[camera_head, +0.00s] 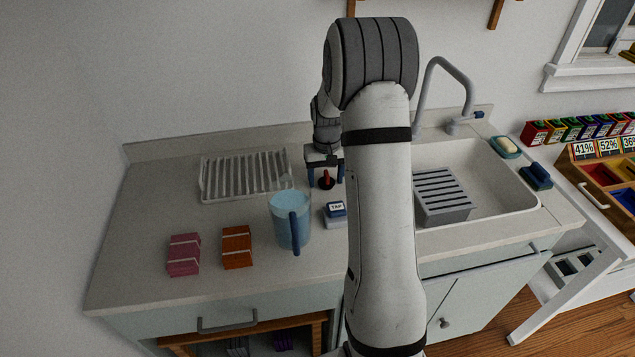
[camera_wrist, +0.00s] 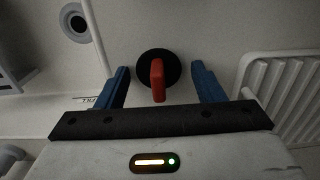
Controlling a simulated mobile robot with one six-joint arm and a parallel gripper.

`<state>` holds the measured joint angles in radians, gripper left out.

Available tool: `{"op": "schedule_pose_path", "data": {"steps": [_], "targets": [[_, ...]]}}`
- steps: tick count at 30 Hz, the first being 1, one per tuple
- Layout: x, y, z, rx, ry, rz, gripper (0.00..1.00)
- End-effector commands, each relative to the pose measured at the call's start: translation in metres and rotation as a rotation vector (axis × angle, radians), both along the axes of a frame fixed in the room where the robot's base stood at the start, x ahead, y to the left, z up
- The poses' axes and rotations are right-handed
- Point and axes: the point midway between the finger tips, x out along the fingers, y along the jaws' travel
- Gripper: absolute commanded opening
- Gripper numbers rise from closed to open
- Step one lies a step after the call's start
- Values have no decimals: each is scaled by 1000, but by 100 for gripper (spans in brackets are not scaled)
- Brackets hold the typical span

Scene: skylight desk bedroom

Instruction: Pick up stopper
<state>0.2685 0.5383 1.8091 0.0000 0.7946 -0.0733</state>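The stopper is a black disc with an upright red handle. It sits on the counter (camera_head: 140,215) behind the blue pitcher in the head view, where the stopper (camera_head: 326,180) is just below my gripper (camera_head: 324,164). In the wrist view the stopper (camera_wrist: 157,72) lies between the two blue fingers of my gripper (camera_wrist: 160,78). The fingers are apart, with a gap on each side of the red handle, and they touch nothing that I can see. Whether the fingertips are down at handle height is hard to tell.
A blue pitcher (camera_head: 287,220) and a small box marked TAP (camera_head: 335,213) stand in front of the stopper. A ribbed drying rack (camera_head: 213,182) lies to the left. The sink (camera_head: 501,196) is to the right, with a slotted grey box (camera_head: 443,196) in it.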

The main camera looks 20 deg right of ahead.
Motion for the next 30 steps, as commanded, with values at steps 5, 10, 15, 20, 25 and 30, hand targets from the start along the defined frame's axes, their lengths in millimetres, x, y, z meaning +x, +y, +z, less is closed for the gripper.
{"op": "schedule_pose_path", "data": {"steps": [5,10,15,20,25,30], "targets": [[0,0,0,0,0,-1,48],[0,-1,0,0,0,-1,34],[0,-1,0,0,0,-2,20],[0,-1,0,0,-1,-2,14],[0,-1,3,0,-2,-2,14],[1,-2,25,-1,-7,-3,14]]}}
